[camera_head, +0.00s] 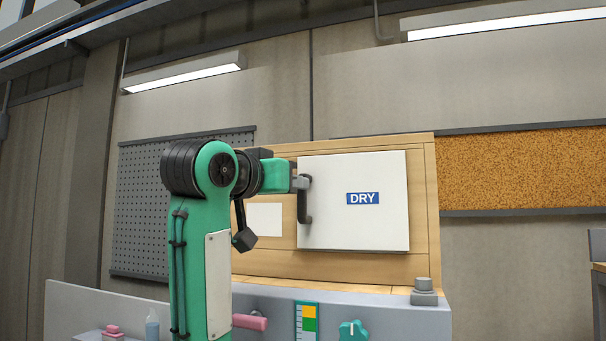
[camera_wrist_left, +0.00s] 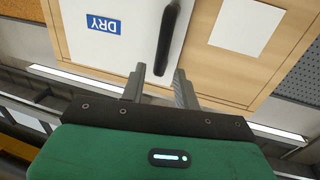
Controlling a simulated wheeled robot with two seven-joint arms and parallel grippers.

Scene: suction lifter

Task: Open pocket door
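The white door (camera_head: 375,215) with a blue DRY label sits upright on a wooden panel (camera_head: 280,264). A black vertical bar handle (camera_head: 308,206) is at its left edge. My left gripper (camera_head: 301,183) is at the handle's upper part. In the left wrist view the door (camera_wrist_left: 140,20) appears upside down, and the gripper's two grey fingers (camera_wrist_left: 160,72) are apart, one on each side of the handle's (camera_wrist_left: 168,35) line. I cannot tell whether either finger touches the handle. My right gripper is not in view.
A grey console (camera_head: 390,320) below the panel carries a pink lever (camera_head: 250,322), a teal knob (camera_head: 353,330) and a grey button block (camera_head: 424,292). A blank white plate (camera_head: 264,219) is left of the door. A pegboard (camera_head: 140,215) and corkboard (camera_head: 520,170) hang on the wall.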

